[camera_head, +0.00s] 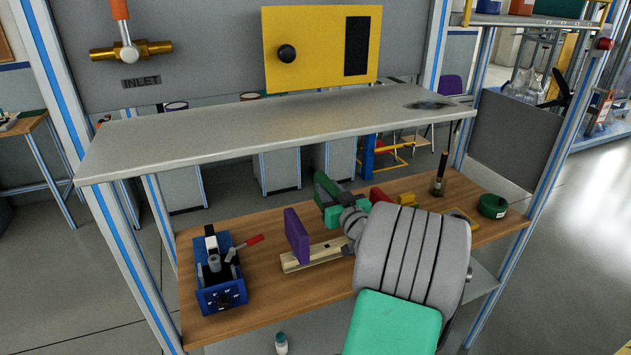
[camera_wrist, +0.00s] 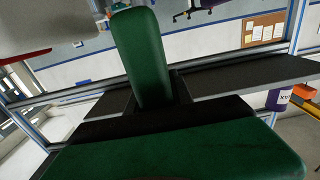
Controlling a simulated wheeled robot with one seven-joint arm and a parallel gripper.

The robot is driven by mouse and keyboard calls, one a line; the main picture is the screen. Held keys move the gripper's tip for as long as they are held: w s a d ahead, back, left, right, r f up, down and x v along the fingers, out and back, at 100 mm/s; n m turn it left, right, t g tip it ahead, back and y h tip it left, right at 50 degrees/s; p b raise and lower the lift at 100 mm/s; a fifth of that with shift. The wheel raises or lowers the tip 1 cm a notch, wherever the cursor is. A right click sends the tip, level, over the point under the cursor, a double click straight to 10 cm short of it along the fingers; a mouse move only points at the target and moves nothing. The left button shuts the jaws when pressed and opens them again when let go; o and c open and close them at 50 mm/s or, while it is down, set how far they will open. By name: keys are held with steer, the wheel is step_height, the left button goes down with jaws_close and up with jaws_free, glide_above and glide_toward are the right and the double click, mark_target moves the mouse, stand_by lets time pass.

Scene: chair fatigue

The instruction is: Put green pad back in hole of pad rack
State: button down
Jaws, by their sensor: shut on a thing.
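The dark green pad (camera_head: 325,188) is held at my gripper (camera_head: 333,205), above the wooden work shelf and behind the pad rack. In the wrist view the pad (camera_wrist: 140,55) stands up as a long slab. My gripper is shut on it; the fingertips are hard to make out. The pad rack (camera_head: 293,265) is a pale wooden bar lying on the shelf. A purple pad (camera_head: 297,235) stands upright at the rack, toward its left part. My wrist hides the rack's right end, and I cannot see an empty hole clearly. The green pad is apart from the rack.
A blue device (camera_head: 220,290) with a red-tipped lever stands left of the rack. Red (camera_head: 379,195) and yellow (camera_head: 407,200) pieces, a brush (camera_head: 441,172) and a round green container (camera_head: 492,206) lie to the right. A grey upper shelf (camera_head: 270,125) overhangs the back.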

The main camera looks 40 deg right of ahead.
steer(key=shift+w, duration=0.2)
steer(key=shift+s+r, duration=0.15)
steer(key=shift+s, duration=0.1)
steer(key=shift+b, duration=0.45)
steer(key=shift+s+f+b, duration=0.15)
steer(key=shift+f+b, duration=0.1)
steer(key=shift+b, duration=0.15)
step_height(320, 180, down, 5)
steer(key=b, duration=0.6)
steer(key=shift+f, duration=0.2)
steer(key=shift+b, duration=1.35)
steer(key=shift+f+b, duration=2.05)
steer(key=shift+b, duration=0.5)
